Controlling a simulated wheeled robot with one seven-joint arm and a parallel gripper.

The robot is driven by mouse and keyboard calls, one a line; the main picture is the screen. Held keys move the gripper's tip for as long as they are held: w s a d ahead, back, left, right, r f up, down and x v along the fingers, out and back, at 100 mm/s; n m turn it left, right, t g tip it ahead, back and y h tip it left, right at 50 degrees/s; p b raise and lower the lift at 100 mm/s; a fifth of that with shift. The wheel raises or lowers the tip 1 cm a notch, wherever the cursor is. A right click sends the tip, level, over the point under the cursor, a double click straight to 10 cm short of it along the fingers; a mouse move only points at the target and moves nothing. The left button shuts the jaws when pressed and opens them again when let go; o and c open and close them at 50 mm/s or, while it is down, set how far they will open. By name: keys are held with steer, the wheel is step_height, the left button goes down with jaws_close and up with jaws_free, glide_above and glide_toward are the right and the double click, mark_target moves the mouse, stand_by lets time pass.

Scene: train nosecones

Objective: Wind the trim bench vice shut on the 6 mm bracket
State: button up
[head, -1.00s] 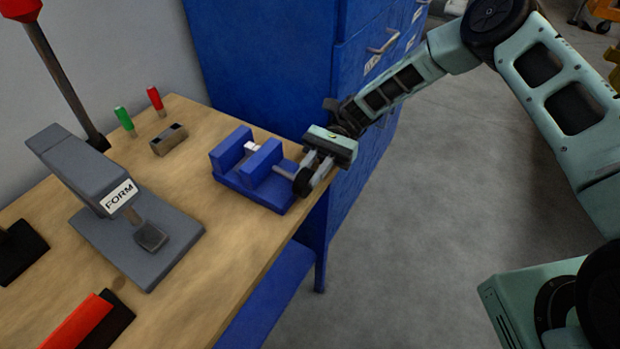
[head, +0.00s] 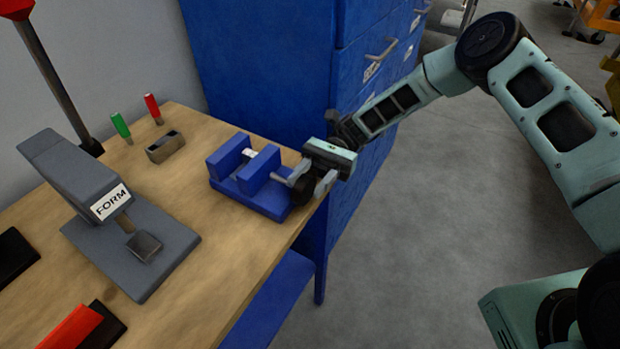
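The blue bench vice (head: 262,198) sits near the right edge of the wooden bench. A small white piece, probably the bracket (head: 249,153), shows between its two upright jaws; most of it is hidden behind the nearer jaw. I cannot tell whether both jaws touch it. A dark round handle (head: 301,191) is on the vice's right end, joined by a grey screw. My gripper (head: 311,180) is at this handle, with its fingers on either side of it. Whether the fingers press on the handle is too small to see.
A grey press marked FORM (head: 105,203) stands on the bench (head: 215,260) to the left. Behind the vice are a small grey block (head: 165,147), a green-handled tool (head: 121,126) and a red-handled tool (head: 153,108). A blue cabinet (head: 265,70) stands close behind.

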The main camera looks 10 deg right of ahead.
steer(key=b+v, duration=0.7)
steer(key=v, duration=1)
steer(key=shift+d, duration=0.2)
steer(key=shift+w+f, duration=0.1)
